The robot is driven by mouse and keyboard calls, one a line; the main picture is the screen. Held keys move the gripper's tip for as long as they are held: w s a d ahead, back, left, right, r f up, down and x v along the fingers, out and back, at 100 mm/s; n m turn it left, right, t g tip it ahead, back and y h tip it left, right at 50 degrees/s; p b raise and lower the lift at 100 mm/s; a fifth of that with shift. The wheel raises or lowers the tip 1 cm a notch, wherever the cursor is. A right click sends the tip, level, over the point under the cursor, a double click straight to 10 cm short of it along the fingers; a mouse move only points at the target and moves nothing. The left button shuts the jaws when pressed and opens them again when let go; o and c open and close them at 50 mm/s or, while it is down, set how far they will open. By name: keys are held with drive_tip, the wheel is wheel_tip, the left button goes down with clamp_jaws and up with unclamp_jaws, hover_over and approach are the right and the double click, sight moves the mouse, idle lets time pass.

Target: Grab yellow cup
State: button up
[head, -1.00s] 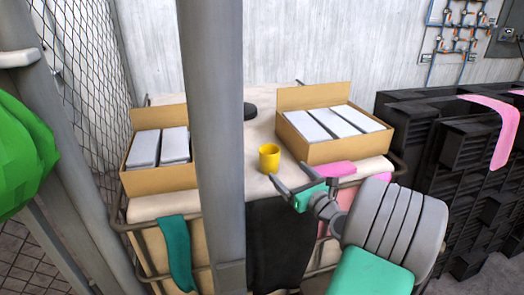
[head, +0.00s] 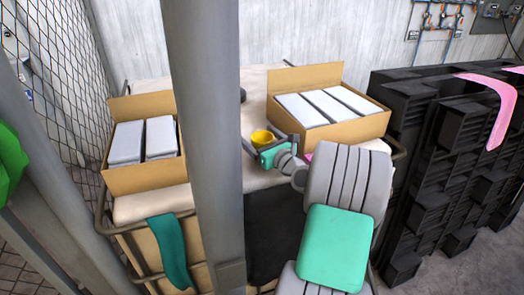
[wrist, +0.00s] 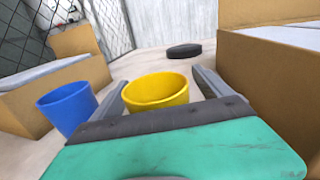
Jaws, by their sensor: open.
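The yellow cup (head: 263,138) stands upright on the cart's light top, in front of the right cardboard box. In the wrist view the yellow cup (wrist: 158,91) sits between the two fingers, its lower part hidden behind my gripper's body. My gripper (head: 260,147) is open around or just in front of the cup; I cannot tell whether a finger touches it. The wrist view shows my gripper (wrist: 160,92) with a finger on each side of the cup.
A blue cup (wrist: 68,108) stands left of my gripper. Cardboard boxes of white packs stand left (head: 140,178) and right (head: 345,130). A dark round object (wrist: 185,51) lies behind the cup. A grey post (head: 205,150) blocks part of the head view. Black crates (head: 440,150) stand right.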

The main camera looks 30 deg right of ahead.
drive_tip(key=c, duration=1.4)
drive_tip(key=shift+c, duration=0.2)
